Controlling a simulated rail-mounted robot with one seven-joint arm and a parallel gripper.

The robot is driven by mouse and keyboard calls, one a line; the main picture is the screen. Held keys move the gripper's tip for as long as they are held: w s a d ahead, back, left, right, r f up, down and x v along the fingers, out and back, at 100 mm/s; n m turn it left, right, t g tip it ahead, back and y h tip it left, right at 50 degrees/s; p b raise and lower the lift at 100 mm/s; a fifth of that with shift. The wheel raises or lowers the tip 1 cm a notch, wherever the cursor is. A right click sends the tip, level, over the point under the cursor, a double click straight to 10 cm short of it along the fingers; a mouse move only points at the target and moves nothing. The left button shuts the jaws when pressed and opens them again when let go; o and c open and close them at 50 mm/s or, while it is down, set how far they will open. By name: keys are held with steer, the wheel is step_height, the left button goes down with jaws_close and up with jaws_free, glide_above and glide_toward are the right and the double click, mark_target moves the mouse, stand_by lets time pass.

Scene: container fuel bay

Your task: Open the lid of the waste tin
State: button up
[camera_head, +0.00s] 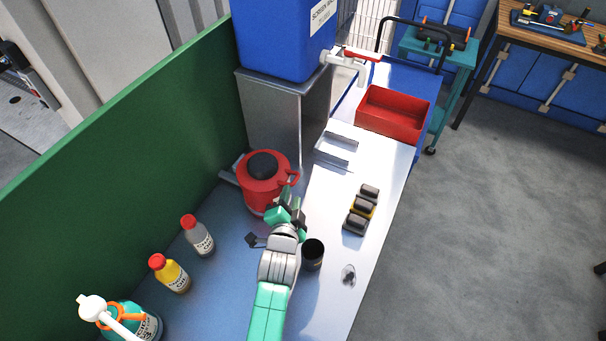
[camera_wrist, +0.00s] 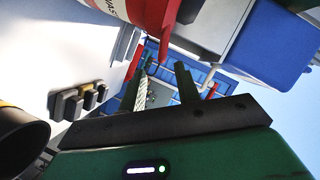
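The waste tin (camera_head: 254,196) is a red round can with a dark round lid (camera_head: 263,164), standing upright on the bench near the green wall. The lid looks shut. A red lever (camera_head: 292,178) sticks out from the tin's right side. My gripper (camera_head: 289,197) is at the tin's front right, close to this lever. In the wrist view my gripper (camera_wrist: 166,74) has its two fingers apart with nothing between them. The tin's red body (camera_wrist: 138,10) and the lever (camera_wrist: 173,30) show just above the fingertips there. I cannot tell whether a finger touches the lever.
A black cup (camera_head: 313,255) stands right of my arm. Several dark blocks (camera_head: 361,210) lie farther right. Bottles (camera_head: 170,275) stand at the left. A blue tank (camera_head: 285,40) on a metal stand is behind the tin. A red tray (camera_head: 392,115) is at back right.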

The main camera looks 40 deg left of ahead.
mark_target(294, 184)
steer(key=x, duration=0.7)
steer(key=shift+r+b, duration=0.15)
steer(key=shift+b, duration=0.25)
jaws_close()
